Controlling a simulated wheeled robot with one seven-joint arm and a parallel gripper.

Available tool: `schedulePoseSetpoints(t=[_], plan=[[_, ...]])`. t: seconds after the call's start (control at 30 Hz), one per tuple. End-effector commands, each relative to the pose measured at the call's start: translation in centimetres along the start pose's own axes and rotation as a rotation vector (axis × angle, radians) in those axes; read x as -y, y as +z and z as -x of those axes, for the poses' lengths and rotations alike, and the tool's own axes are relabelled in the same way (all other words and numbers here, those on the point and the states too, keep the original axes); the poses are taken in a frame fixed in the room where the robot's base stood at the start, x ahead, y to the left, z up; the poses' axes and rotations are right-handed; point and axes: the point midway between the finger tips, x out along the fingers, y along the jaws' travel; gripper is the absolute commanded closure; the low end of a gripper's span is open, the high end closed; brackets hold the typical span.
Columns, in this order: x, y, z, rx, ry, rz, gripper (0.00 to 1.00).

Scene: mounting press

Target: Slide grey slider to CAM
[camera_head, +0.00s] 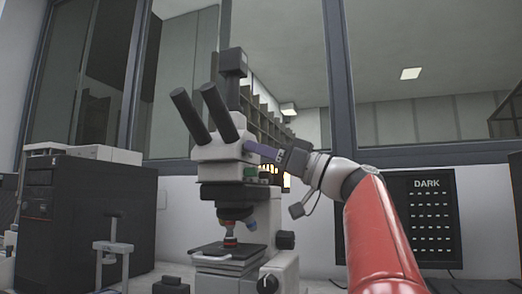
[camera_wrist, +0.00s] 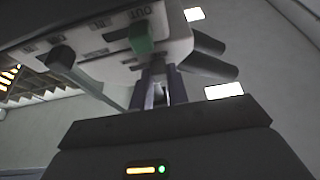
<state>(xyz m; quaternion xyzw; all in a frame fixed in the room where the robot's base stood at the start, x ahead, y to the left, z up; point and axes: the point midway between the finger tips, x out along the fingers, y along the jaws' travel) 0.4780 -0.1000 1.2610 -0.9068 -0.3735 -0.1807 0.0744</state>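The microscope (camera_head: 220,152) stands on the bench, with its eyepieces to the upper left and a camera tube on top. My gripper (camera_head: 250,147) reaches in from the right, its purple fingertips at the side of the microscope head. In the wrist view, the two fingers (camera_wrist: 161,68) point at the pale head, with a narrow gap between them. Whether the grey slider is between the tips is hidden. A green knob (camera_wrist: 142,38) lies just above the fingertips, near the letters OUT. A dark grey knob (camera_wrist: 61,58) lies farther left. No CAM label is readable.
A black computer tower (camera_head: 75,205) stands at the left. A dark panel marked DARK (camera_head: 428,220) is behind my arm at the right. The stage (camera_head: 230,255) and focus knobs are below the head. A window frame rises behind.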

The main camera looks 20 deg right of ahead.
Motion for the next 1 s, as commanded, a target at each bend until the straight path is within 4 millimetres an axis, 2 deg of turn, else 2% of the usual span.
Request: schedulePoseSetpoints(t=[0.03,0.1,0.37,0.63,0.9,0.93,1.0], plan=[[0.0,0.0,0.0,0.000,0.000,0.000,0.92],[0.0,0.0,0.0,0.000,0.000,0.000,1.00],[-0.1,0.0,0.0,0.000,0.000,-0.001,1.00],[-3.4,-0.2,-0.1,0.002,0.002,-0.001,1.00],[-3.6,0.0,0.0,-0.002,0.005,-0.001,1.00],[-3.6,0.0,0.0,-0.002,0.005,-0.001,0.80],[-3.6,0.0,0.0,-0.002,0.005,-0.001,0.71]])
